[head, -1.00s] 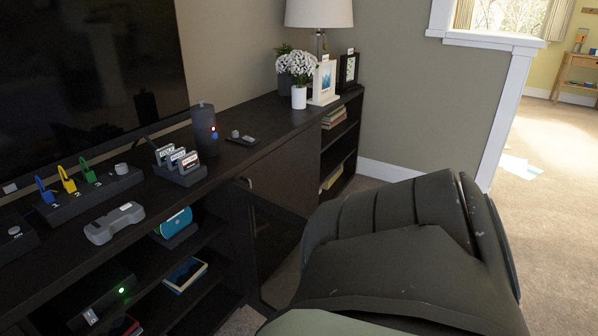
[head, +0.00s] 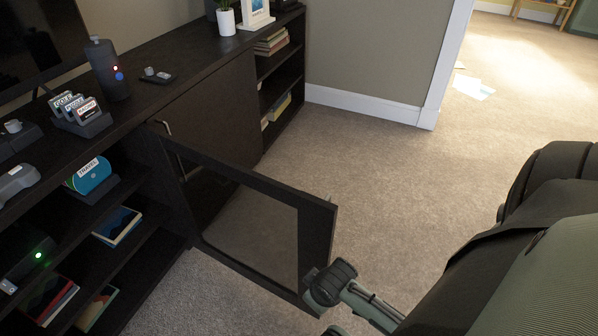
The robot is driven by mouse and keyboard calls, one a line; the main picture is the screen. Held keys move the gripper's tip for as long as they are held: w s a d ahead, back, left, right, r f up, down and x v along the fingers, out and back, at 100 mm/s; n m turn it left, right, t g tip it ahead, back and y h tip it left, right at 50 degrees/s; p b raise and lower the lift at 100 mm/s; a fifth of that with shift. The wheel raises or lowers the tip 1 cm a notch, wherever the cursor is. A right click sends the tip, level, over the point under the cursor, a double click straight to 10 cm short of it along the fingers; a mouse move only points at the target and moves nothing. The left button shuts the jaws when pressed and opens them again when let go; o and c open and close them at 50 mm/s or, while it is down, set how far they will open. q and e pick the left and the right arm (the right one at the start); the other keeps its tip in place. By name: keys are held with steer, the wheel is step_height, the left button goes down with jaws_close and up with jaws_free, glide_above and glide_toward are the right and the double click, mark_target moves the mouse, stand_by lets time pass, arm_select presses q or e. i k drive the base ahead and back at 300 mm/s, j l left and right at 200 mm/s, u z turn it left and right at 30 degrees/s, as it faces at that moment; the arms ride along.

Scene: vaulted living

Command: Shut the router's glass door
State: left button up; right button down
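The dark-framed glass door (head: 318,245) stands open in the head view, jutting from the dark media cabinet (head: 210,100) over the carpet. Its hinged side is at the cabinet front and its free edge points right. A dark box with a green light (head: 30,258) sits on a left shelf; I cannot tell if it is the router. My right gripper (head: 322,288) is at the door's lower free corner, touching or very close to it. Its fingers are small and partly hidden, so their opening is unclear. My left gripper is not in view.
Carpet (head: 390,165) right of the door is clear.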

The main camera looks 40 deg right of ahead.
mark_target(316, 216)
steer(key=k+l+z, duration=0.2)
steer(key=l, duration=0.9)
steer(key=l+u, duration=0.35)
steer(key=l, duration=0.2)
steer(key=l+u, duration=0.4)
steer(key=l, duration=0.15)
steer(key=l+u, duration=0.35)
steer(key=i+l+u, duration=0.1)
steer(key=l+u, duration=0.55)
steer(key=l+z, duration=0.1)
steer(key=l, duration=0.25)
steer(key=i+l, duration=0.15)
steer(key=l, duration=0.15)
steer(key=z, duration=0.05)
